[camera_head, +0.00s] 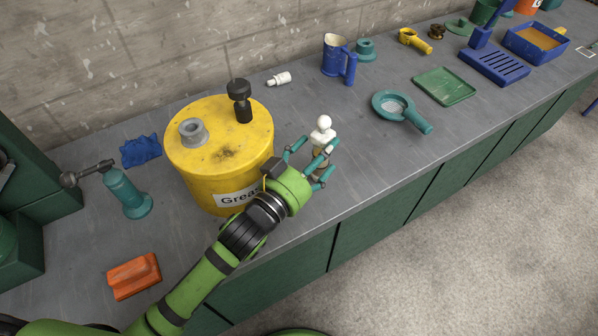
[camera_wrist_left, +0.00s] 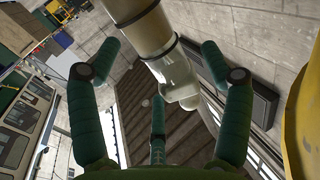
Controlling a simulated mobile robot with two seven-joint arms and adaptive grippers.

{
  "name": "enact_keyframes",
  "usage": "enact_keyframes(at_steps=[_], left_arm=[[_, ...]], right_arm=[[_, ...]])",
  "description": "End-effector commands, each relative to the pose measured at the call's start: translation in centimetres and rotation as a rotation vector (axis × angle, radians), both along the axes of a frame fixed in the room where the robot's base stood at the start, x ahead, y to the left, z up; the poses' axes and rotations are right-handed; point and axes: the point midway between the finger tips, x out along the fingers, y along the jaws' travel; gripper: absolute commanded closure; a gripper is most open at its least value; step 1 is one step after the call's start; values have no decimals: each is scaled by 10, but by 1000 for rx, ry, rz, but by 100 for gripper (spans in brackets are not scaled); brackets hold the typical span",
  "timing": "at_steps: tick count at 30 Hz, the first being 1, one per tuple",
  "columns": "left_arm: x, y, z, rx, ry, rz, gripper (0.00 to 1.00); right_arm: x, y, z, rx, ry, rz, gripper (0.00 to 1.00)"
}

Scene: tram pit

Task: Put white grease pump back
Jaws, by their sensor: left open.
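The white grease pump (camera_head: 322,132), with a round ball top, stands upright on the bench, right of the yellow grease drum (camera_head: 232,166). The drum's lid carries a grey collar (camera_head: 193,132) on the left and a black pump or knob (camera_head: 240,100) on the right. My left gripper (camera_head: 313,163) is open, with its green fingers around the pump's near side and no clear grip on it. In the left wrist view a pale pump body (camera_wrist_left: 150,32) shows between the spread fingers (camera_wrist_left: 158,95). The pump's lower part is hidden in the head view. My right gripper is out of view.
A small white bottle (camera_head: 279,78) lies behind the drum. A teal magnifier-shaped tool (camera_head: 402,108), blue jug (camera_head: 338,60) and green tray (camera_head: 444,86) are farther right. Bench right of the gripper is clear.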

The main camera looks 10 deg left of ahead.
Motion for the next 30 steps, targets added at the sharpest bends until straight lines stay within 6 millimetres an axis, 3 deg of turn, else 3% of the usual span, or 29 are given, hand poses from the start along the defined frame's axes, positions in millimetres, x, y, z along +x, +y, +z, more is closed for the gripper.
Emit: enact_keyframes(at_steps=[6, 12, 18, 30], left_arm=[[-44, 26, -4, 1, 3, -1, 21], [-72, 44, -3, 1, 2, 0, 21], [-84, 51, -1, 1, -1, -1, 21], [-85, 52, 0, 0, -1, -1, 21]], right_arm=[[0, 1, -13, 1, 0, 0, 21], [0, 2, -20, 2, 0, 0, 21], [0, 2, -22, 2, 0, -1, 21], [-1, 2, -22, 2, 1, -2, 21]])
